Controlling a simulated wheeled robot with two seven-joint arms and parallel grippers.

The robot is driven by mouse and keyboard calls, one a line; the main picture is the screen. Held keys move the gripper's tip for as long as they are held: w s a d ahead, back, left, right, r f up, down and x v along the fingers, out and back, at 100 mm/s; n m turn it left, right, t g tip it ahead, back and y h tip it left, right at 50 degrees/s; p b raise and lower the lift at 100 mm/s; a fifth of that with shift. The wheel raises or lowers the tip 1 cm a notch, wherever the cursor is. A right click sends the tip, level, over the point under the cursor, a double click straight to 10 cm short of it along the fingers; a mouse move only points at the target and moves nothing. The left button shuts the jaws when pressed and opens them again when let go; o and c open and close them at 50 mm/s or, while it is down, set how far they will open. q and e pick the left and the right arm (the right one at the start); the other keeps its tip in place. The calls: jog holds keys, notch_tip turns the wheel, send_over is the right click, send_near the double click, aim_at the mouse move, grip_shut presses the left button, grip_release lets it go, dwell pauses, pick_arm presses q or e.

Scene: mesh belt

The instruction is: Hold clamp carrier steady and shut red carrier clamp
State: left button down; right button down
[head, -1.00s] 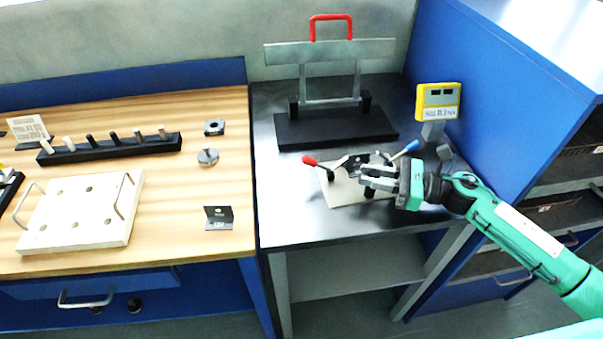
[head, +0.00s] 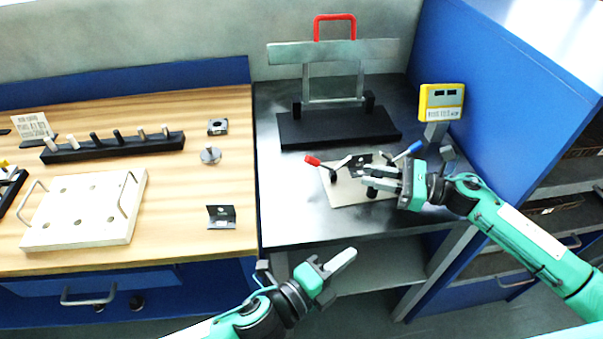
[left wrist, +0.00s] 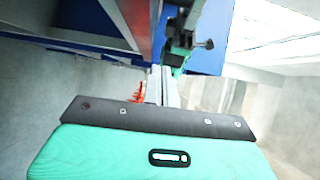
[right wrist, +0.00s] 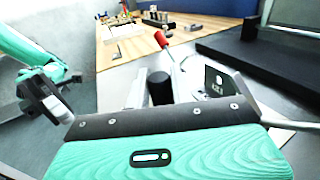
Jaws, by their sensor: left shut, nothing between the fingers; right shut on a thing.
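The clamp carrier (head: 345,194) is a pale plate lying on the dark metal bench. A red-tipped clamp lever (head: 312,160) sticks up at its left, and also shows in the right wrist view (right wrist: 161,40). A blue-tipped lever (head: 408,151) is at its right, close to my right gripper. My right gripper (head: 365,176) is shut on the carrier, its fingers around a black post (right wrist: 160,88). My left gripper (head: 350,255) is shut and empty in front of the bench edge, apart from the carrier; its fingers (left wrist: 162,85) show together in the left wrist view.
A black stand (head: 340,127) with a metal frame and red handle stands behind the carrier. A yellow meter (head: 441,100) is at the back right, beside a blue cabinet wall (head: 500,95). A wooden table (head: 180,215) with fixtures is at left. Bench surface left of the carrier is clear.

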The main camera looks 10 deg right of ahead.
pick_arm(q)
jog(key=a+r+m+h, duration=0.1)
jog(key=a+r+m, duration=0.25)
jog(key=r, duration=0.25)
jog(key=w+a+m+y, duration=0.1)
jog(key=w+a, duration=0.1)
jog(key=a, duration=0.1)
jog(key=w+a+f+m+t+y, duration=0.1)
jog(key=w+a+m, duration=0.1)
jog(key=w+a, duration=0.1)
jog(key=w+a+m+y, duration=0.1)
jog(key=w+a, duration=0.2)
jog(key=a, duration=0.2)
jog(key=shift+f+m+t, duration=0.25)
jog(key=shift+m+t, duration=0.05)
jog(key=shift+m, duration=0.05)
jog(key=x, duration=0.9)
jog(key=shift+w+d+f, duration=0.2)
jog(key=shift+w, duration=0.05)
jog(key=w, duration=0.1)
jog(key=w+d+r, duration=0.1)
jog(key=w, duration=0.1)
jog(key=shift+r, duration=0.15)
jog(key=shift+w+d+r, duration=0.15)
jog(key=shift+w+r, duration=0.05)
jog(key=shift+w, duration=0.15)
jog(key=shift+y, duration=0.3)
